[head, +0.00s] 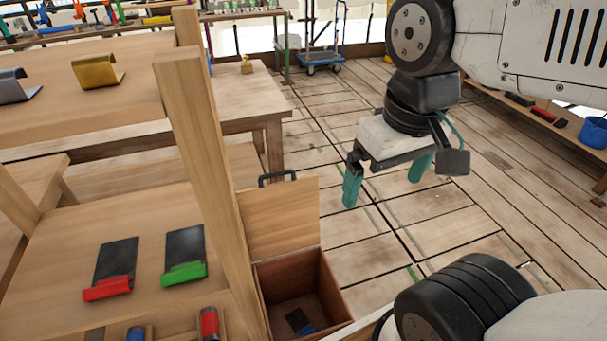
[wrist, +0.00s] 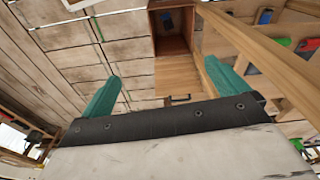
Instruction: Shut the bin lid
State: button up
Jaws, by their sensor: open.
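The wooden bin (head: 335,285) stands on the floor beside the shelf post in the head view. Its lid (head: 280,220) is open, raised at the back, with a dark handle (head: 277,177) at its top edge. A dark and blue object (head: 299,321) lies inside the bin. The wrist view shows the bin (wrist: 172,22), the lid (wrist: 176,74) and the handle (wrist: 180,98) beyond my gripper. My gripper (head: 385,178) is open and empty, with teal fingers apart. It hangs in the air to the right of the lid and touches nothing.
A wooden shelf post (head: 205,150) rises close to the left of the bin. The shelf holds a red scraper-like tool (head: 110,285) and a green one (head: 184,270). A low bench (head: 540,112) with a blue pot (head: 593,132) is at the right. The plank floor between is clear.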

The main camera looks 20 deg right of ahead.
aim_at(279, 218)
jog(key=u, duration=0.75)
jog(key=k, duration=0.8)
jog(key=z, duration=0.6)
jog(key=i, duration=1.05)
